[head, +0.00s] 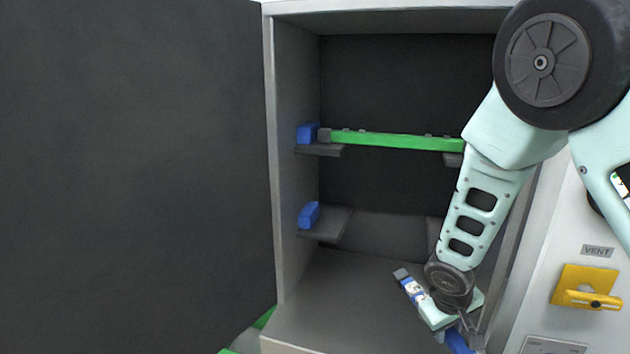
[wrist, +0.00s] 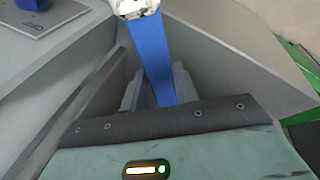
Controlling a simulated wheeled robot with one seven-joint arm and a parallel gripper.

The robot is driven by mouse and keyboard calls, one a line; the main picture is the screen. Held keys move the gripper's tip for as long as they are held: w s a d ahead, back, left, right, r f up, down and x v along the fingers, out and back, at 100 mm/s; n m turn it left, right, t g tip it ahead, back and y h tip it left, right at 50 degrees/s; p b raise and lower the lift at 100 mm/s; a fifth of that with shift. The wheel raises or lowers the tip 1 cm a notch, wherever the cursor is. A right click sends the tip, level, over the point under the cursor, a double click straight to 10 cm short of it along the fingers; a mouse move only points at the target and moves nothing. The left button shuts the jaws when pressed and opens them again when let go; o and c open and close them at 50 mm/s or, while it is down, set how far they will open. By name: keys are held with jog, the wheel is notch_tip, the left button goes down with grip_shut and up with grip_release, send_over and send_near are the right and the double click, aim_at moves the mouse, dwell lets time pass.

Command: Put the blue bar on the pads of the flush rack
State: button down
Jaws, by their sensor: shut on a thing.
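The blue bar (wrist: 155,55) runs between the two fingers of my gripper (wrist: 158,85) in the wrist view, and the gripper is shut on it. In the head view the bar (head: 457,341) slants low at the right of the cabinet opening, partly hidden by my gripper (head: 466,335). Its far end has a grey tip and white patches. Inside the cabinet, the lower left pad (head: 327,224) is bare with a blue block at its side. The upper pads (head: 320,150) carry a green bar (head: 395,141). No label names the flush rack. My arm hides most of the right pads.
A dark door panel (head: 130,160) stands open at the left. The grey cabinet floor (head: 330,305) is clear at the left. At the right, a panel marked VENT holds a yellow handle (head: 587,290). In the wrist view, grey walls stand close around the gripper.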

jog(key=s+d+f+m+g, duration=0.1)
jog(key=s+d+f+m, duration=0.2)
jog(key=f, duration=0.6)
jog(key=shift+s+d+m+h, duration=0.3)
jog(key=shift+s+d, duration=0.55)
jog(key=shift+d, duration=0.4)
jog(key=shift+f, duration=0.1)
